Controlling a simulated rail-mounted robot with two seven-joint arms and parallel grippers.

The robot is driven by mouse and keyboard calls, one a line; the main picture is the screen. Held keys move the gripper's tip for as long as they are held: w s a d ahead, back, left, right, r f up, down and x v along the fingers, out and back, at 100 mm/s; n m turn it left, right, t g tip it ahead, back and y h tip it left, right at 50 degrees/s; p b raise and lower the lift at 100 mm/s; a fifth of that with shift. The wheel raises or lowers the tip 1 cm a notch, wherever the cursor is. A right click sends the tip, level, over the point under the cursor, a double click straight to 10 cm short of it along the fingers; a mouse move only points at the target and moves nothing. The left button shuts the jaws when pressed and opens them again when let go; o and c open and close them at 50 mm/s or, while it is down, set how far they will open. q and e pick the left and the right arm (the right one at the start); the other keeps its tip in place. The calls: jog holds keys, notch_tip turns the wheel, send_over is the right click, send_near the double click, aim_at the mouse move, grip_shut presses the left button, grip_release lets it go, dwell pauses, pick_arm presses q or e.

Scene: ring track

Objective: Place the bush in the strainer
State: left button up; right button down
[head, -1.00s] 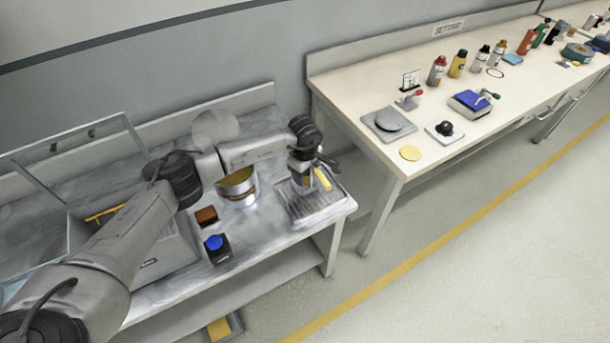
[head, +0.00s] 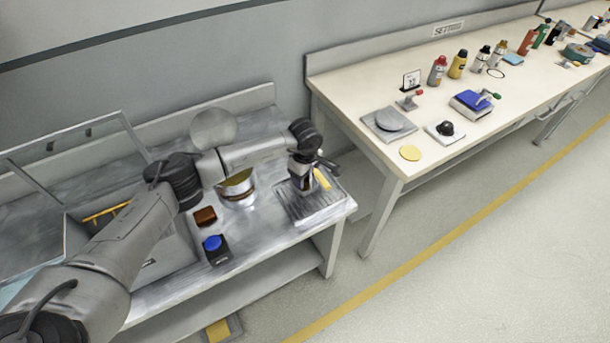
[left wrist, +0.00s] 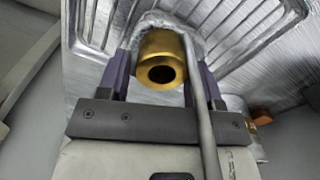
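The bush (left wrist: 160,62) is a brass cylinder with a dark hole facing the camera. In the left wrist view it sits between the two purple fingers of my left gripper (left wrist: 162,75), which look close against its sides. In the head view my left gripper (head: 303,184) points down over the ribbed metal tray (head: 309,212) at the bench's right end; its fingertips are small there. I cannot identify the strainer for certain. A round metal vessel (head: 238,198) with a yellowish inside stands left of the gripper. My right gripper is out of view.
A grey rod (left wrist: 203,110) crosses the wrist view beside the right finger. A blue-topped block (head: 215,249) and a brown block (head: 205,216) lie near the front edge. A basin with a raised clear lid is left. A gap separates the cream table (head: 345,85).

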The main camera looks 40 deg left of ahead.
pick_arm(q)
jog(key=shift+o, duration=1.3)
jog(key=shift+s+f, duration=0.1)
jog(key=shift+f, duration=0.05)
jog(key=shift+r+p, duration=0.45)
jog(key=shift+r, duration=0.15)
notch_tip(320, 180, up, 12)
jog(key=p, duration=0.2)
